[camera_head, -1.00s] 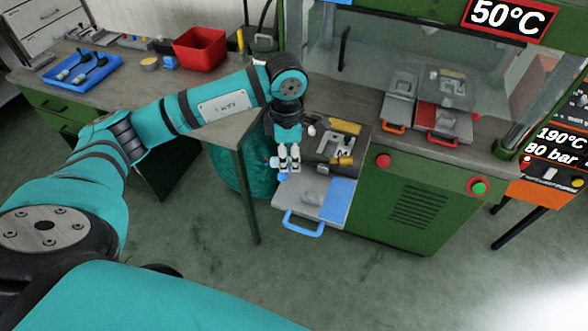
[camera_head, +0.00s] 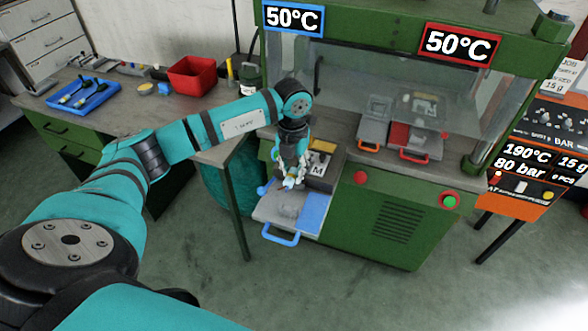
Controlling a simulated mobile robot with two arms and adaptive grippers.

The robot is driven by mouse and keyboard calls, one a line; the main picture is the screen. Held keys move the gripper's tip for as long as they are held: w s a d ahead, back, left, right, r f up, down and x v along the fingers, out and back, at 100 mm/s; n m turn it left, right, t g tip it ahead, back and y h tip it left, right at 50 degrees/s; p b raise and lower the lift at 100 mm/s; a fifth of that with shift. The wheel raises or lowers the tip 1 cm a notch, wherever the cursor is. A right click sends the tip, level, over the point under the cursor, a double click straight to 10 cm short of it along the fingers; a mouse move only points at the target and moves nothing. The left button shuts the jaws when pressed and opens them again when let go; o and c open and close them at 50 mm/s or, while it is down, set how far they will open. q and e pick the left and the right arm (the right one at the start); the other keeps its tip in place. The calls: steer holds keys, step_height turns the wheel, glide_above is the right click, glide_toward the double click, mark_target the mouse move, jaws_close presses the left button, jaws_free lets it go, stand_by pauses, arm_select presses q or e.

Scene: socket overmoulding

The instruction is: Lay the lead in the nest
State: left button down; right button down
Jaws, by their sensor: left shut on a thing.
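My left gripper (camera_head: 290,178) points down over the pull-out plate with the blue handle (camera_head: 282,239), at the front of the green press. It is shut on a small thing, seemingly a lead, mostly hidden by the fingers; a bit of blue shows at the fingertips. A grey block with a hollow, likely the nest (camera_head: 288,208), is on the plate just below and is partly hidden by the gripper. I cannot tell whether the held thing touches it. More dark leads (camera_head: 88,88) lie in the blue tray (camera_head: 73,103) on the bench at left. My right gripper is not in view.
A red bin (camera_head: 190,78) stands on the bench. Mould parts with an orange handle (camera_head: 369,147) and a red handle (camera_head: 413,158) sit under the clear guard. A plate marked M (camera_head: 318,170) is right behind the gripper. The floor in front is clear.

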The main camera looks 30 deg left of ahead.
arm_select(q)
steer(key=shift+d+f, duration=0.1)
steer(key=shift+f, duration=0.05)
steer(key=shift+f+b, duration=1.85)
steer(key=shift+f, duration=0.35)
steer(key=shift+f+b, duration=1.3)
steer(key=shift+f, duration=0.55)
steer(key=c, duration=1.1)
jaws_free()
steer(key=shift+o, duration=0.2)
step_height(320, 180, up, 12)
steer(key=shift+s+r, duration=0.1)
